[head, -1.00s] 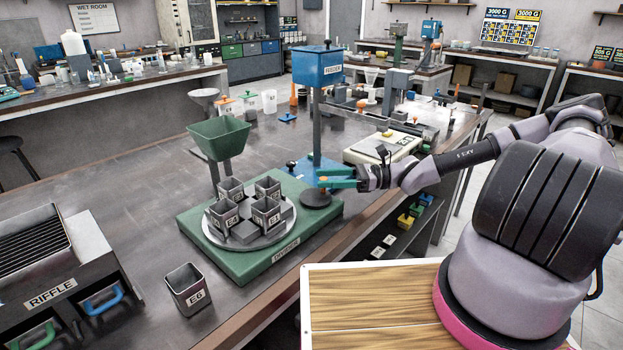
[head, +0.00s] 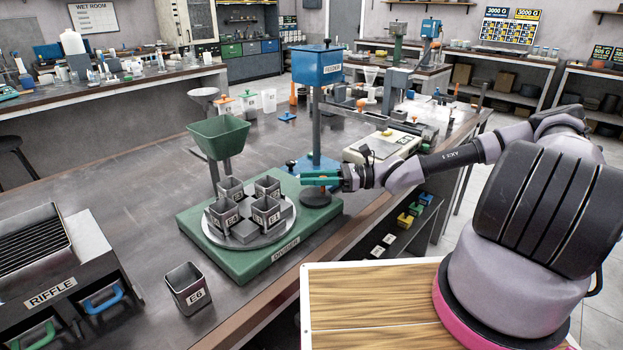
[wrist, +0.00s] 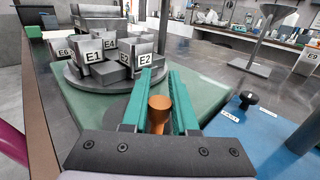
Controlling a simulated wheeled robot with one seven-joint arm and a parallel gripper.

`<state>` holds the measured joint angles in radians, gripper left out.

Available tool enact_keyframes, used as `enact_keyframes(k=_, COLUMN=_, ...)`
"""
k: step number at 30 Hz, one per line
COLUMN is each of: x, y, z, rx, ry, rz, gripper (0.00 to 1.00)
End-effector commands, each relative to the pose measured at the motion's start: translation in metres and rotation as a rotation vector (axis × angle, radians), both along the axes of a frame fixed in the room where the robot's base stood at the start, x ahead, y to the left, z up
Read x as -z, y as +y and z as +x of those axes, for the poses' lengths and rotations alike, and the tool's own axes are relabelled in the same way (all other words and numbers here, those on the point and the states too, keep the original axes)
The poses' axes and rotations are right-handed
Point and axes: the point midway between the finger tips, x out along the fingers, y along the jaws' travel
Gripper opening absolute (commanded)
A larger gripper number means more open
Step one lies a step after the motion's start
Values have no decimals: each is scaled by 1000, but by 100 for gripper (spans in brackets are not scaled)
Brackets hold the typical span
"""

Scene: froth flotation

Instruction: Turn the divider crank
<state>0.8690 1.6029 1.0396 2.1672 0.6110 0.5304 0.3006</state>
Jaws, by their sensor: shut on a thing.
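The divider (head: 255,262) is a green base with a round plate bearing several labelled square cups and a green hopper (head: 219,136). Its crank has a dark disc (head: 315,198) at the base's right end, and an orange handle (wrist: 158,115) shows in the wrist view. My gripper (head: 311,178) is above the disc, its teal fingers closed around the handle. In the wrist view the fingers (wrist: 161,74) flank the handle, one on each side. The fingers hide the handle in the head view.
A blue feeder (head: 318,68) on a post stands just behind the crank, close to my gripper. A loose cup E6 (head: 187,290) and the riffle box (head: 60,270) are at the front left. The bench left of the divider is mostly clear.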

Motion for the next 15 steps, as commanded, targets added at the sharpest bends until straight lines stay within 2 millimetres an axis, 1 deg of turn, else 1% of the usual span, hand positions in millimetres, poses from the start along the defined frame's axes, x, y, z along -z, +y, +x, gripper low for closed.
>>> enact_keyframes(k=8, x=0, y=2, z=0, rx=-78, ry=-3, rz=-5, gripper=0)
enact_keyframes(k=15, x=0, y=6, z=-2, rx=-254, ry=-4, rz=-7, gripper=0)
